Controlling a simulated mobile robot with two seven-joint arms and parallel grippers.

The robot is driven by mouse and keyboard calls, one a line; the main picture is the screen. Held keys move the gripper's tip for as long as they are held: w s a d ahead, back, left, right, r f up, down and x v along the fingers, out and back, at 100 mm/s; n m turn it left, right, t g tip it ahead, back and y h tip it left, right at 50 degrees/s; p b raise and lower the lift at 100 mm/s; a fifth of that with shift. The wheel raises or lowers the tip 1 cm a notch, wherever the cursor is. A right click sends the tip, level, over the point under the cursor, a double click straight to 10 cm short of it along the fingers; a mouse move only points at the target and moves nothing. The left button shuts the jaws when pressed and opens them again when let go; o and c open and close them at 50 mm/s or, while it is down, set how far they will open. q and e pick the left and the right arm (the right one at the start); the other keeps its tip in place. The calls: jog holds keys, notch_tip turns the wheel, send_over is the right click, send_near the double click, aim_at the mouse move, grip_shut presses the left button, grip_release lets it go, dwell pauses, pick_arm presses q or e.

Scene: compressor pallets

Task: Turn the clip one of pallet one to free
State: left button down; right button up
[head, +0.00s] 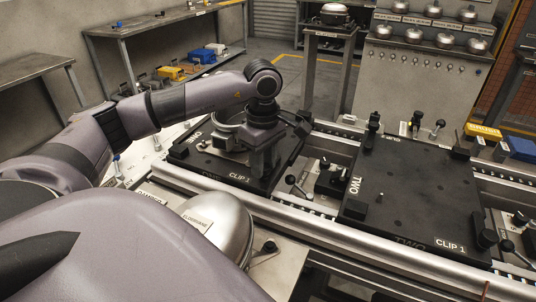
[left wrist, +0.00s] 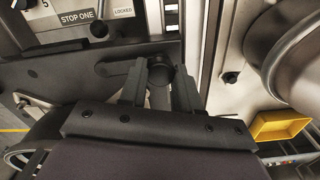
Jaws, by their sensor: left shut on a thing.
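Pallet one (head: 215,170) is a black plate marked ONE and CLIP 1, at the middle left of the head view. My left gripper (head: 262,172) points down at its near right part, by the CLIP 1 label. In the left wrist view, the fingers of my left gripper (left wrist: 158,88) are shut around a dark round knob, clip one (left wrist: 159,70). The gripper hides most of the clip in the head view, so its turn angle cannot be told. My right gripper is not in view.
Pallet two (head: 415,190), a black plate, lies to the right on the same rail line. A rounded silver compressor (head: 222,225) stands near the front. A STOP ONE label (left wrist: 77,17) and a yellow tray (left wrist: 280,126) show in the left wrist view.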

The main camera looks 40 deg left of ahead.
pick_arm(q)
jog(key=shift+m, duration=0.3)
jog(key=c, duration=0.8)
grip_release()
jog(key=shift+r, duration=0.1)
notch_tip(320, 180, up, 7)
dwell(0.3)
